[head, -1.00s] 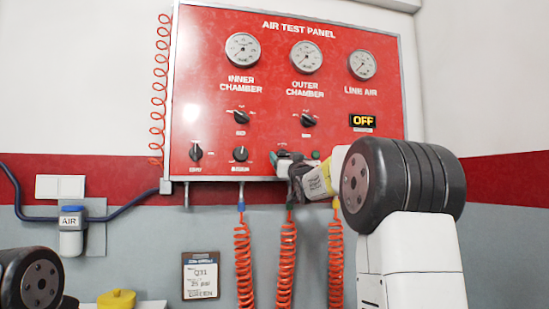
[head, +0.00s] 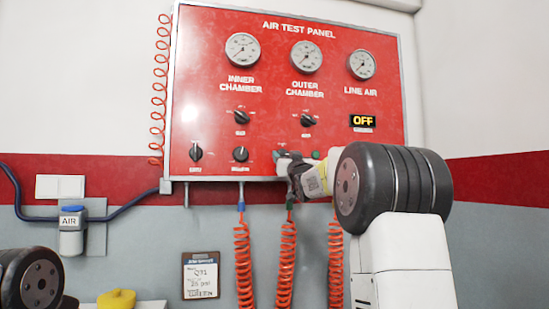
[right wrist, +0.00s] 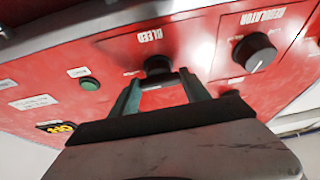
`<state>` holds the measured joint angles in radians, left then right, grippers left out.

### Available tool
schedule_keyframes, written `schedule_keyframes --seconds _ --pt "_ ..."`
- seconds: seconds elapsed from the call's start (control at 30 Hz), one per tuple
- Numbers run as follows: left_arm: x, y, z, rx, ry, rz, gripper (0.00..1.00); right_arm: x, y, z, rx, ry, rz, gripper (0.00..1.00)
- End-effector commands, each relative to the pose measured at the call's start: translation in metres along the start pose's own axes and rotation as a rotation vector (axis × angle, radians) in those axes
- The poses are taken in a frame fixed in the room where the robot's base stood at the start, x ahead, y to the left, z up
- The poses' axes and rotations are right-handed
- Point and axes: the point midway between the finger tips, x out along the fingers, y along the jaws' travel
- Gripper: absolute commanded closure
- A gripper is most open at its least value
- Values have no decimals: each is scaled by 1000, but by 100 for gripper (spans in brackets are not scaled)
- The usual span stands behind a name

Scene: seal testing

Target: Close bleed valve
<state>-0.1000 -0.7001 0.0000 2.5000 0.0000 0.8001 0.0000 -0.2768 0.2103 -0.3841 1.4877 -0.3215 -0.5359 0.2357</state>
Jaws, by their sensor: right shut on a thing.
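The red air test panel (head: 215,90) hangs on the wall in the head view. The bleed valve is a black knob (right wrist: 158,68) under an upside-down BLEED label in the right wrist view. My right gripper (right wrist: 160,92) has its two green fingers on either side of this knob and is shut on it. In the head view my right gripper (head: 288,160) is at the panel's lower edge, right of the regulator knob, and mostly hides the bleed knob. The knob's exact turn angle is hard to read. My left gripper is out of view.
The regulator knob (right wrist: 255,52) sits beside the bleed knob. A green button (right wrist: 89,84) is on the other side. Orange coiled hoses (head: 287,265) hang below the panel. A clipboard (head: 201,275) and a yellow object (head: 117,299) are lower left.

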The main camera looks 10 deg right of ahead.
Motion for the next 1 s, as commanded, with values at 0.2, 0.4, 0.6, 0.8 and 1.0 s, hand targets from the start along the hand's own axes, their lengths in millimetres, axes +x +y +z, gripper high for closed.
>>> schedule_keyframes --seconds 0.2,0.4,0.6,0.8,1.0 --pt "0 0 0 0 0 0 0 0 2 0 -87 0 -34 86" --pt "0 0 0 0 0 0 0 0 3 0 -233 -1 -94 86" --pt "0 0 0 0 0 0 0 0 5 0 -409 0 -166 86" --pt "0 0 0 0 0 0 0 1 5 -1 -584 -1 -240 86" --pt "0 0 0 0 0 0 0 1 6 -2 -760 1 -312 86"
